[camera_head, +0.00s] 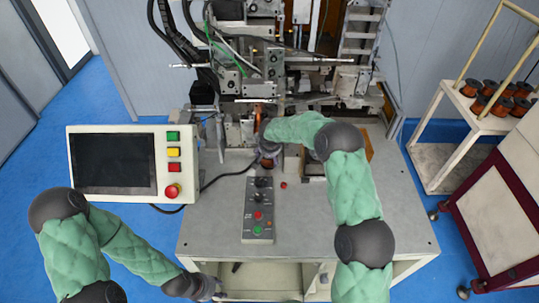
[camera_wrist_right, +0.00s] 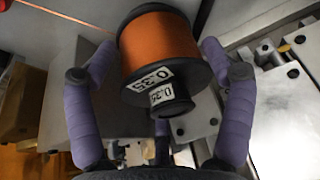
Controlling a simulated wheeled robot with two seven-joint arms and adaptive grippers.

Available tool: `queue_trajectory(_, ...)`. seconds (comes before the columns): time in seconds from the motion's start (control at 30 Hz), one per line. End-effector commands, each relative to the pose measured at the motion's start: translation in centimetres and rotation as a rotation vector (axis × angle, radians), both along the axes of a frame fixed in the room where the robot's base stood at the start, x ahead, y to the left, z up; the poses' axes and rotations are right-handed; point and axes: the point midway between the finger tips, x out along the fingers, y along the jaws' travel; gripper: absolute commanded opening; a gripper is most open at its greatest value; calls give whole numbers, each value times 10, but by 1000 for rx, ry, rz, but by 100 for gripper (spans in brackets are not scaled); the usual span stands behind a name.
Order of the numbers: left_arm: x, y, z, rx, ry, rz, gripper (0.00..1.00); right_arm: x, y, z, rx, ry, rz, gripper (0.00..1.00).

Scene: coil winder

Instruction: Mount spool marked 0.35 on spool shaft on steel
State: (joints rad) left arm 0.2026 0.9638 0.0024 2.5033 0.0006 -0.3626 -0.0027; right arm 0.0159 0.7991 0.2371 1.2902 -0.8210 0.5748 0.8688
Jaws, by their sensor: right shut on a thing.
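The spool marked 0.35 (camera_wrist_right: 160,45) has orange copper wire, black flanges and white labels on its near end. It sits between the purple fingers of my right gripper (camera_wrist_right: 160,85), which is shut on it. I cannot pick out the spool shaft for certain in either view. My left gripper (camera_head: 212,288) is low near the table's front edge, away from the spool; its fingers are too small to judge.
A control panel with a screen (camera_head: 113,162) stands at the left of the table. A button box (camera_head: 259,210) lies mid-table. The winding machine (camera_head: 250,70) fills the back. A cart (camera_head: 485,115) with several copper spools is at the right. The table's right front is clear.

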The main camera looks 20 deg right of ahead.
Motion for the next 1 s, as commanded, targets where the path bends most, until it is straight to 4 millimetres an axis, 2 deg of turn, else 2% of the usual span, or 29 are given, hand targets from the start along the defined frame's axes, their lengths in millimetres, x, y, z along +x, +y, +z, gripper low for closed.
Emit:
queue_trajectory(0.47, 0, 0, -12, 0, 0, 0, 40, 1, 0, -9, 0, -4, -1, 23)
queue_trajectory(0.5, 0, 0, -12, 0, 0, 0, 40, 1, 0, -9, 0, -4, -1, 85)
queue_trajectory(0.57, 0, 0, -12, 0, 0, 0, 40, 1, 0, -8, 0, -4, -1, 100)
queue_trajectory(1.0, 0, 0, -11, 0, 0, 0, 40, -1, 0, -8, 0, 1, 0, 100)
